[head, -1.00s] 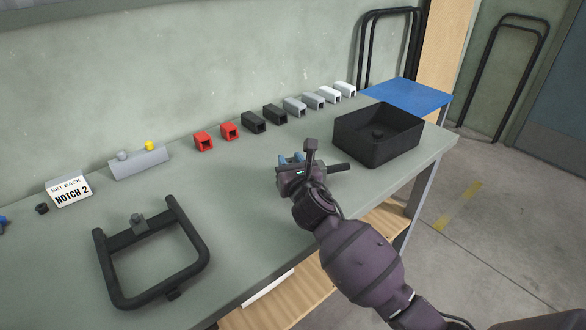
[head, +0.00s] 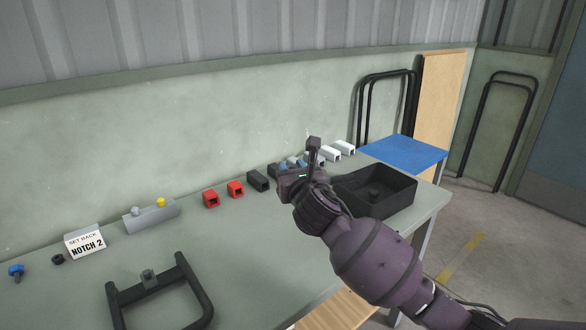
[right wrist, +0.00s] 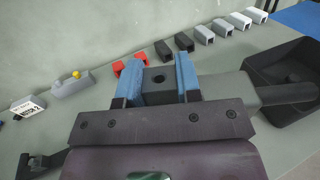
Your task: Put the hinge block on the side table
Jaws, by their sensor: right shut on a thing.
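My right gripper (head: 291,165) is shut, its blue fingers on either side of a dark block with a round hole, which I take for the hinge block (right wrist: 158,88). A dark grey bar sticks out from the block to the right in the right wrist view. In the head view my gripper and arm hide most of the held block. The gripper is over the bench, in front of the grey sleeves. The blue-topped side table (head: 405,153) stands past the bench's far right end, with its top clear. My left gripper is not in view.
A black tray (head: 402,205) with a knob inside sits at the bench's right end, before the side table. Red (head: 211,199), black, grey and white sleeves line the back. A black frame (head: 118,300), a notch card (head: 84,241) and a grey holder (head: 150,216) lie left.

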